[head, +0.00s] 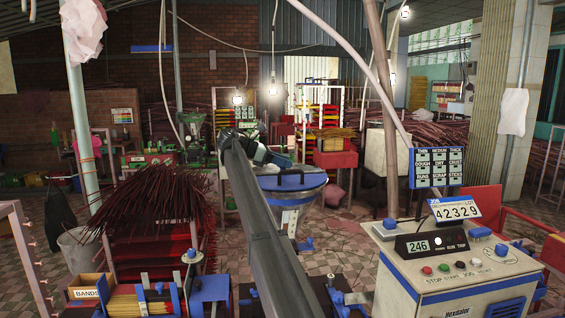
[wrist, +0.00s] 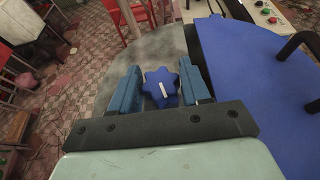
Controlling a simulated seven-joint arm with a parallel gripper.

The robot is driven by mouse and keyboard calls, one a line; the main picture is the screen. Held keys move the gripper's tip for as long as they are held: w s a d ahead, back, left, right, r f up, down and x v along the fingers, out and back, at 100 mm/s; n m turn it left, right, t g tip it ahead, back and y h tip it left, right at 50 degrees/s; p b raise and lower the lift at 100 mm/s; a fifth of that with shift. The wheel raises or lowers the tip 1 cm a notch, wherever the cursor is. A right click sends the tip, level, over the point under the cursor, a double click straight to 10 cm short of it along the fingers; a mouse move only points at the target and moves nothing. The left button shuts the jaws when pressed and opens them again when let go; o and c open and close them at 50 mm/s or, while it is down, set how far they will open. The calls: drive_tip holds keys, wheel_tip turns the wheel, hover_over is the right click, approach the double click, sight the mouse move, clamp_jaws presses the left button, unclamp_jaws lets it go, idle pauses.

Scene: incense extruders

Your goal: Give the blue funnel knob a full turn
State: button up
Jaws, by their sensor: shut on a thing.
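The blue funnel knob (wrist: 161,78), star-shaped with a white mark, sits between my fingers in the wrist view. The white mark points nearly straight up and down in the picture. My gripper (wrist: 160,88) is shut on the knob, with one blue finger on its left and one on its right. The funnel (head: 293,181), grey with a blue rim, stands in the middle of the head view, under the end of my arm. The knob is hidden in the head view. A blue cover (wrist: 238,95) and the funnel's grey top (wrist: 168,43) show in the wrist view.
A control console (head: 455,265) with buttons and displays stands at the front right. A pile of dark red incense sticks (head: 155,210) is at the left, by a box marked BANDS (head: 88,292). A black curved handle (wrist: 300,42) rises right of my gripper. Tiled floor (head: 350,225) lies behind.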

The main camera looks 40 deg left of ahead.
idle(0.3)
drive_tip(key=o, duration=1)
drive_tip(key=shift+c, duration=0.2)
drive_tip(key=shift+d+t, duration=0.1)
drive_tip(key=shift+t, duration=0.2)
